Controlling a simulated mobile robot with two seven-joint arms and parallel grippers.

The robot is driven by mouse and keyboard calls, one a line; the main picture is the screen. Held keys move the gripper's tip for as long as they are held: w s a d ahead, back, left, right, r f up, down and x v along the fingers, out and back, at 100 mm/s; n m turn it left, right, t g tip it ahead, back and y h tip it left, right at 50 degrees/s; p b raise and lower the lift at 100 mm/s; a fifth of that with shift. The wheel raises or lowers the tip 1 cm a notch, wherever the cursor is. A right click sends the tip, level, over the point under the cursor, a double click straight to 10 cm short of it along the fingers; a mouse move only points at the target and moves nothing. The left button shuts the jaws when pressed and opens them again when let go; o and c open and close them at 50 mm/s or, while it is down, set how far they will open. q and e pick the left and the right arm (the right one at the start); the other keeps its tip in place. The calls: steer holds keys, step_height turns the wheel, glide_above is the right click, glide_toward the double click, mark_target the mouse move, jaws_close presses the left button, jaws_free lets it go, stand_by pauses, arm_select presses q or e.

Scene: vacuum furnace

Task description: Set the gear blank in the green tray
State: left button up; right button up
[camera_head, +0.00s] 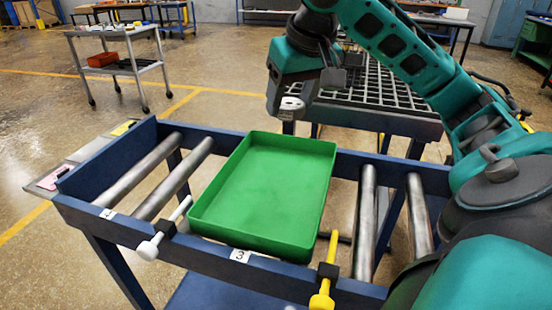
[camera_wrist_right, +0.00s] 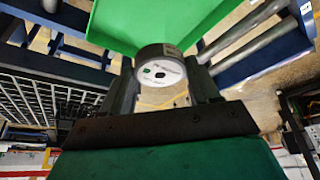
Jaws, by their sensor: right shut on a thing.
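The green tray (camera_head: 262,237) is empty and rests on the blue roller frame; part of it also shows in the right wrist view (camera_wrist_right: 115,25). My right gripper (camera_head: 290,100) is above and just beyond the tray's far edge, pointing down. In the right wrist view it is shut on a round grey piece with a pale printed face, the gear blank (camera_wrist_right: 160,68), held between the two fingers. The gear blank also shows small at the fingertips in the head view (camera_head: 291,108). My left gripper is not in view.
The blue frame (camera_head: 110,170) has steel rollers on both sides of the tray. A white-tipped rod (camera_head: 150,247) and a yellow-handled one (camera_head: 322,298) stick out at the front. A black grid table (camera_head: 375,95) stands behind. A cart (camera_head: 120,68) stands at the back left.

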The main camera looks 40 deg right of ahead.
steer(key=f+b, duration=0.1)
steer(key=f, duration=0.2)
steer(key=f+b, duration=0.1)
steer(key=f, duration=0.1)
steer(key=shift+s+f+b, duration=0.2)
steer(key=shift+f+b, duration=0.15)
steer(key=shift+f, duration=0.05)
steer(key=b, duration=0.3)
glide_above(285, 191)
steer(key=s, duration=0.2)
step_height(285, 191, down, 4)
steer(key=f, duration=0.2)
steer(key=f+b, duration=0.1)
steer(key=f, duration=0.1)
steer(key=shift+w+a, duration=0.15)
steer(key=shift+w, duration=0.1)
arm_select(q)
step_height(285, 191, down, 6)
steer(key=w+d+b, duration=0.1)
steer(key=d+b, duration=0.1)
steer(key=b, duration=0.1)
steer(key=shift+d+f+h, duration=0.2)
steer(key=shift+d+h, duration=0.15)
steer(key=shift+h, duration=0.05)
arm_select(e)
steer(key=shift+w+f, duration=0.1)
steer(key=shift+f, duration=2.3)
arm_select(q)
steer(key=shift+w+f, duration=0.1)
